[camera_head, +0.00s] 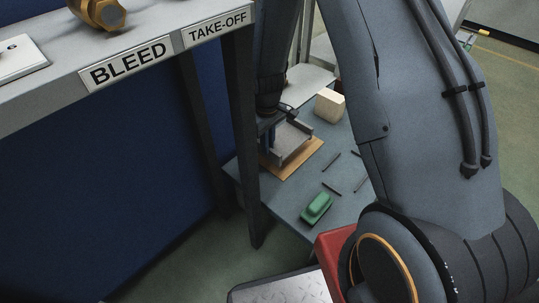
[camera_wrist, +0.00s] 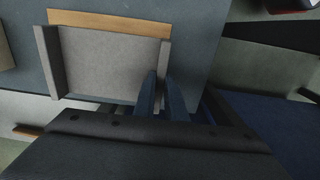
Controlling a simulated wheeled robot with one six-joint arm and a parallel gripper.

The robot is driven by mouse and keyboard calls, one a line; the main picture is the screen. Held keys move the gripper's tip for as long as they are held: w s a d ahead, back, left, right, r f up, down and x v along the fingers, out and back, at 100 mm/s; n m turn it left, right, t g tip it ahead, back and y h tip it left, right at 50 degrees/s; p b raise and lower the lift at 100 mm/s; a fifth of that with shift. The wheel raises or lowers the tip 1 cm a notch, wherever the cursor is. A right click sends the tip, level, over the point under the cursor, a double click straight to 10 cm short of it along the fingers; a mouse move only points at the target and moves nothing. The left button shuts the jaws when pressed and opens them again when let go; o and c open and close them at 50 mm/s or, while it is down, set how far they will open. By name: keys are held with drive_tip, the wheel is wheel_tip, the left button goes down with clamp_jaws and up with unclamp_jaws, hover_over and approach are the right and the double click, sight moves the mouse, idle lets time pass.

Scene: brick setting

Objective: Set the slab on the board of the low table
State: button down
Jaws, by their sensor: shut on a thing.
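The slab (camera_head: 290,148) is a grey plate with a raised wall along two opposite sides. My gripper (camera_head: 272,122) is shut on one of these walls. In the wrist view, my two dark fingers (camera_wrist: 161,80) straddle the right wall of the slab (camera_wrist: 105,65). The tan wooden board (camera_head: 303,167) lies on the blue-grey low table (camera_head: 285,205). The slab is over the board, looking roughly level. I cannot tell whether it touches. A strip of the board (camera_wrist: 110,22) shows beyond the slab in the wrist view; the rest is hidden.
A cream block (camera_head: 329,105) stands behind the board. A green object (camera_head: 317,208) and several thin dark rods (camera_head: 332,161) lie to its front and right. A shelf labelled BLEED (camera_head: 125,64) and TAKE-OFF (camera_head: 217,25) rises at left, its dark post (camera_head: 245,150) close beside the low table.

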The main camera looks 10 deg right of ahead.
drive_tip(key=shift+f+b, duration=0.65)
drive_tip(key=shift+f, duration=1.75)
drive_tip(key=shift+f, duration=0.15)
drive_tip(key=c, duration=1.8)
unclamp_jaws()
wheel_tip(320, 180, up, 12)
drive_tip(key=p, duration=0.3)
drive_tip(key=shift+p, duration=0.4)
drive_tip(key=shift+r, duration=0.2)
